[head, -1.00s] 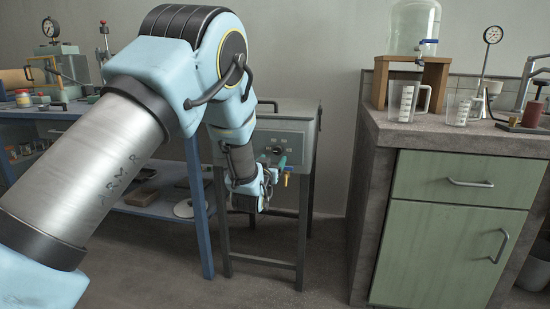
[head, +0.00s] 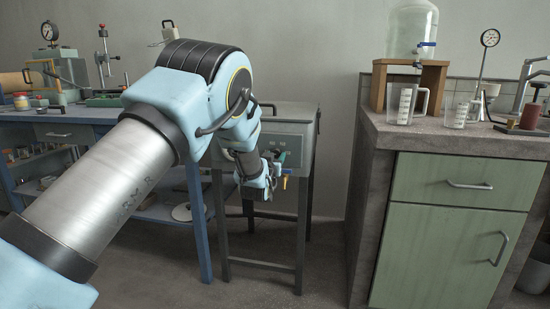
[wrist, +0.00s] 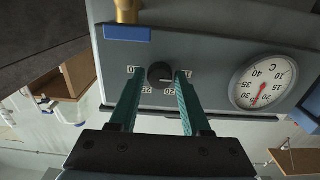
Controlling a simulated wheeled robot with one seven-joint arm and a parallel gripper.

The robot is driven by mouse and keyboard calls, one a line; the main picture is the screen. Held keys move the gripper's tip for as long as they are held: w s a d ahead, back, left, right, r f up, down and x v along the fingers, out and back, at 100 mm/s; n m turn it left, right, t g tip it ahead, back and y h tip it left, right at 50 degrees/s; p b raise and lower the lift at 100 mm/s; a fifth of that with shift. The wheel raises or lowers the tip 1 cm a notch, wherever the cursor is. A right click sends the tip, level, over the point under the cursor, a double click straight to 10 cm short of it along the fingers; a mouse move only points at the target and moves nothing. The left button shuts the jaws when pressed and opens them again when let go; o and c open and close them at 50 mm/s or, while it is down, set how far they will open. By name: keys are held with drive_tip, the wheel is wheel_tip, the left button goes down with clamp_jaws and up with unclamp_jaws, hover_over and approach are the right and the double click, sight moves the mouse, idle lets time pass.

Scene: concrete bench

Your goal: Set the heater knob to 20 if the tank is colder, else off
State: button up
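The tank (head: 290,113) is a grey steel box on legs between the blue bench and the green cabinet. In the upside-down wrist view its front panel (wrist: 215,60) carries a black round knob (wrist: 160,74) ringed by number labels, 20 and 25 among them. Its pointer mark is too small to read surely. A white thermometer dial (wrist: 263,83) in °C sits to the right, its red needle seemingly between 25 and 30. My gripper (wrist: 159,74) is open, its two teal fingers on either side of the knob. Contact cannot be told. My arm hides the knob in the head view.
A brass tap (wrist: 127,10) with a blue handle (wrist: 127,33) is close to the fingers on the panel. The blue bench (head: 80,116) stands left, the green cabinet (head: 455,210) right. Open floor (head: 325,265) lies between the tank and cabinet.

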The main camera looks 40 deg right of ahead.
clamp_jaws()
drive_tip(key=shift+n+b, duration=0.35)
drive_tip(key=shift+n, duration=0.05)
drive_tip(key=shift+f+n+b, duration=0.1)
drive_tip(key=shift+n+b, duration=0.55)
drive_tip(key=shift+n, duration=0.45)
drive_tip(key=n+b, duration=0.2)
drive_tip(key=n, duration=0.1)
drive_tip(key=shift+n, duration=0.3)
drive_tip(key=n+b, duration=0.2)
drive_tip(key=n, duration=0.3)
drive_tip(key=shift+n+b, duration=0.3)
drive_tip(key=shift+o, duration=2.2)
unclamp_jaws()
